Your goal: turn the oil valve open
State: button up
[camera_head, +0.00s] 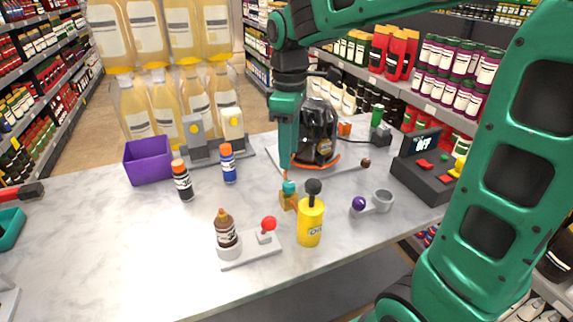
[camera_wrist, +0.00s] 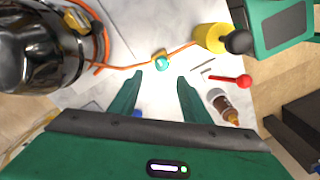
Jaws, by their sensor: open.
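The oil valve (camera_head: 289,195) is a small brass-coloured fitting with a teal knob, beside the yellow oil bottle (camera_head: 311,225) with its black ball top. In the wrist view the valve (camera_wrist: 161,61) sits on an orange tube between the oil bottle (camera_wrist: 211,37) and the dark vacuum pump (camera_wrist: 38,48). My gripper (camera_head: 287,172) points down just above and behind the valve. In the wrist view my gripper (camera_wrist: 160,79) is open and empty, with the valve just beyond the gap between its fingertips. Contact with the knob does not show.
The pump (camera_head: 318,132) stands behind the valve. A red-knobbed lever (camera_head: 268,224) and brown bottle (camera_head: 226,232) are in front to the left; a grey ring holder (camera_head: 382,200) and control box (camera_head: 425,170) are to the right.

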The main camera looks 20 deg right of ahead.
notch_tip(320, 180, up, 2)
jog(key=shift+r, duration=0.1)
dwell(0.4)
jog(key=s+d+f+m, duration=0.4)
jog(key=s+d+m, duration=0.4)
jog(key=s, duration=0.4)
jog(key=s+d+f+m, duration=0.4)
jog(key=s+d+m, duration=0.4)
jog(key=s, duration=0.3)
jog(key=shift+s+d+f+m, duration=0.35)
jog(key=shift+d+f+m, duration=0.05)
jog(key=shift+d, duration=0.15)
jog(key=shift+w+f, duration=0.25)
jog(key=shift+w, duration=0.4)
